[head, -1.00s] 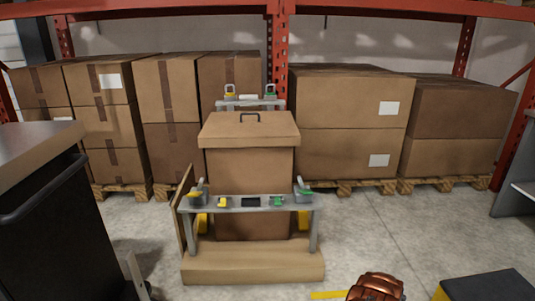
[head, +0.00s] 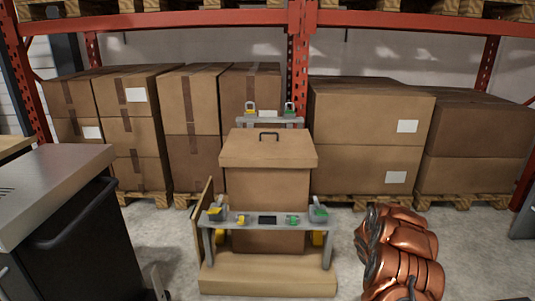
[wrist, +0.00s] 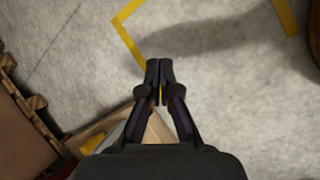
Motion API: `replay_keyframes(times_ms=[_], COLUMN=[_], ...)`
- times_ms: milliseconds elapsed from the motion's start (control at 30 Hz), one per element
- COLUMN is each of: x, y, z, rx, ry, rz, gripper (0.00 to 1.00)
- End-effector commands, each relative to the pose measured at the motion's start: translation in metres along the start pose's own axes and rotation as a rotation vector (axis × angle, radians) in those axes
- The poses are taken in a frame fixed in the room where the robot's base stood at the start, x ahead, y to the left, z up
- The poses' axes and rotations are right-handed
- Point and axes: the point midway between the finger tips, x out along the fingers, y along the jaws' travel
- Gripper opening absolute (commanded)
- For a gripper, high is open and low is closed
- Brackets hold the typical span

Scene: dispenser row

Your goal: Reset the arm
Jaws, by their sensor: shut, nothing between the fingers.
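My gripper (wrist: 160,68) points down over the concrete floor in the wrist view. Its two fingers are together with nothing between them. In the head view my copper-coloured arm (head: 402,255) shows at the lower right, right of the dispenser stand; the gripper itself is not visible there. The dispenser stand (head: 268,285) has a wooden base, a grey shelf (head: 242,219) with small yellow, green and dark items, and a tall lidded cardboard-brown box (head: 268,190) behind the shelf.
A dark cabinet with a grey top (head: 50,190) stands at the left. Stacked cartons (head: 365,115) on pallets line the red rack (head: 300,60) at the back. A yellow floor line (wrist: 128,40) shows in the wrist view. Open floor lies around the stand.

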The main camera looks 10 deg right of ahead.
Motion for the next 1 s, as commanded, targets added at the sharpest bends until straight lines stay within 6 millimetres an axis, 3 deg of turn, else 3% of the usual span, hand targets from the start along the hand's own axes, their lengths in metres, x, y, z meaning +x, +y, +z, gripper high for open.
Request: replay_keyframes(times_ms=[33,400,667,1000], x=[-0.028,-0.173,-0.268,-0.377], y=[0.002,-0.026,-0.058,-0.111], z=[0.001,0.008,0.028,0.068], rx=[0.019,0.155,0.240,0.349], ry=[0.015,0.082,0.110,0.124], rz=[-0.003,-0.068,-0.118,-0.185], gripper=[0.00,0.00,0.00,0.00])
